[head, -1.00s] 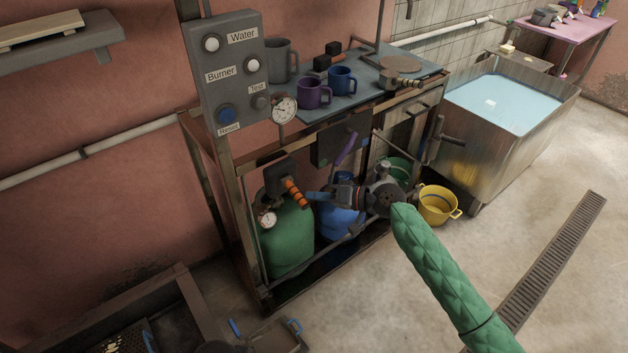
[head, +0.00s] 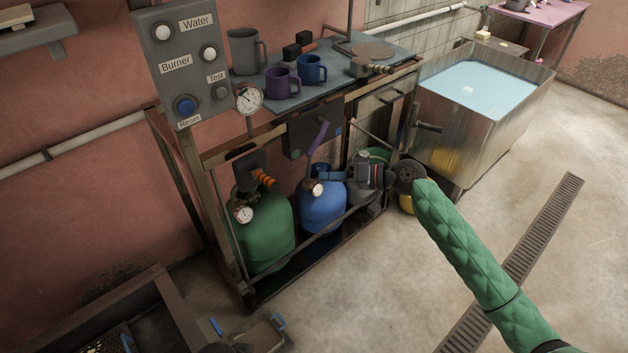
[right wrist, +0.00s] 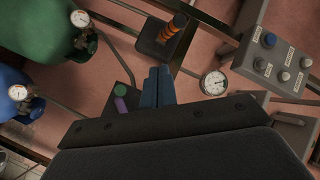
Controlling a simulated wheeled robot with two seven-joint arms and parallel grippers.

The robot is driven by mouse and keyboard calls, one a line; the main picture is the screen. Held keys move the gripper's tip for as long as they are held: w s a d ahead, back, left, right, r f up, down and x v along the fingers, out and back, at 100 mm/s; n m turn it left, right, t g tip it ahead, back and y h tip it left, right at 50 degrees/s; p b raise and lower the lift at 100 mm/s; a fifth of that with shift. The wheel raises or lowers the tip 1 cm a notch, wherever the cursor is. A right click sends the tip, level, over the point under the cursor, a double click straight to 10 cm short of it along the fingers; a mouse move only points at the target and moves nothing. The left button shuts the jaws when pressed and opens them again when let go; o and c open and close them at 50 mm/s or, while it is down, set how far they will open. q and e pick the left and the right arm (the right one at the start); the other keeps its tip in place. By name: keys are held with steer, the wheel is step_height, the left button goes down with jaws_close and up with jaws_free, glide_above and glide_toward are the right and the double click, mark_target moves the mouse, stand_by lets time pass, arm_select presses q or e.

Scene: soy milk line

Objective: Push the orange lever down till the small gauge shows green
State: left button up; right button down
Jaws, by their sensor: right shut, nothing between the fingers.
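The orange lever (head: 264,178) juts from a dark block on the rack frame, above the green tank (head: 265,235). In the head view it slopes down to the right; it also shows in the right wrist view (right wrist: 173,30). A small gauge (head: 243,214) sits at the green tank's top; its face is too small to read for colour. My right gripper (head: 322,175) is shut and empty, right of the lever and apart from it, over the blue tank's top. Its blue fingers (right wrist: 157,86) are together in the right wrist view.
A blue tank (head: 322,212) with its own small gauge (head: 316,188) stands beside the green one. A purple lever (head: 318,137) is just above my right fingers. A control panel (head: 190,70) and larger gauge (head: 249,98) are above. Rack bars cross before the tanks.

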arm_select(q)
steer(key=shift+w+d, duration=0.15)
steer(key=shift+d, duration=0.45)
arm_select(e)
steer(key=shift+s+d+r, duration=0.25)
steer(key=shift+s+d, duration=0.05)
steer(key=shift+d, duration=0.35)
